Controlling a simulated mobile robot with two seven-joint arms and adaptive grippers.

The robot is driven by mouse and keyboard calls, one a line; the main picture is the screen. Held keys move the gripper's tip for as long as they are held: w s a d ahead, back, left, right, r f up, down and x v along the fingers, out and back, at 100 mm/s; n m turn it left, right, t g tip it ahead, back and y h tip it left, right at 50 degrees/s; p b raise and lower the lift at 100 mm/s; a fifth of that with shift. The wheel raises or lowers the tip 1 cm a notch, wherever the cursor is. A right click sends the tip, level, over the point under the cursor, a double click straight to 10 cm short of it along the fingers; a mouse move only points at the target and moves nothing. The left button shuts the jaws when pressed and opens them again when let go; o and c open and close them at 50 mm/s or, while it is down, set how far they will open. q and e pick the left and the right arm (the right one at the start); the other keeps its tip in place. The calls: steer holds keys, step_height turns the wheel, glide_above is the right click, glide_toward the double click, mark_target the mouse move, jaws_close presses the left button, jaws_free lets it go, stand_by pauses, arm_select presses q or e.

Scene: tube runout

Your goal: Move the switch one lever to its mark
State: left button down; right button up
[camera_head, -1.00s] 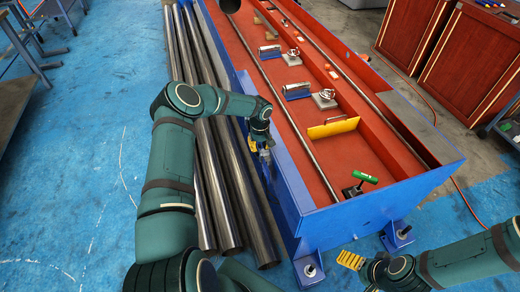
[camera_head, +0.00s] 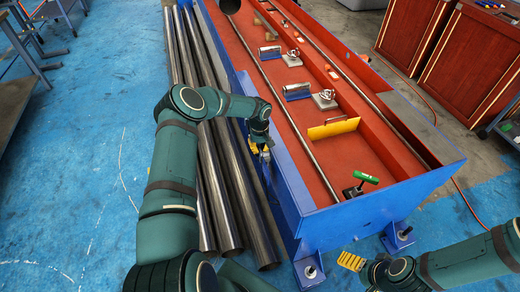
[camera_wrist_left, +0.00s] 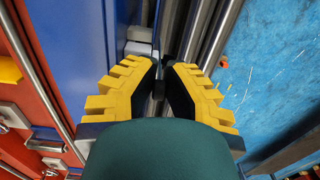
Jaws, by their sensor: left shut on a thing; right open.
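My left gripper (camera_head: 259,148) is at the outer left side wall of the blue and red bench (camera_head: 265,130). In the left wrist view its yellow-edged fingers (camera_wrist_left: 162,82) are closed around a small dark piece, which I take to be the switch one lever (camera_wrist_left: 159,88). Most of it is hidden by the fingers and wrist. A grey block (camera_wrist_left: 138,48) sits beside it against the blue wall. No mark for the lever can be made out. My right gripper (camera_head: 350,261) is open and empty at the lower right, in front of the bench.
Long steel tubes (camera_head: 222,190) lie along the bench's left side, right below my left gripper. A yellow plate (camera_head: 333,128) and a green-handled clamp-like part (camera_head: 366,178) stand inside the bench.

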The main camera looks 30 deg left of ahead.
arm_select(q)
steer(key=shift+w+a+f+g+h+b, duration=0.1)
steer(key=shift+a+f+g+h+b, duration=0.25)
steer(key=shift+b, duration=0.55)
steer(key=shift+r+g+h+b, duration=0.2)
steer(key=shift+g+h+b, duration=0.05)
steer(key=shift+h+b, duration=0.1)
steer(key=shift+d, duration=0.1)
steer(key=c, duration=1.3)
jaws_free()
steer(key=shift+w+r, duration=0.1)
steer(key=shift+r, duration=0.1)
steer(key=r, duration=0.3)
steer(key=w+a+r, duration=0.1)
steer(key=r, duration=0.7)
steer(key=shift+w+a+r, duration=0.2)
steer(key=shift+a+r, duration=0.05)
steer(key=shift+a, duration=0.15)
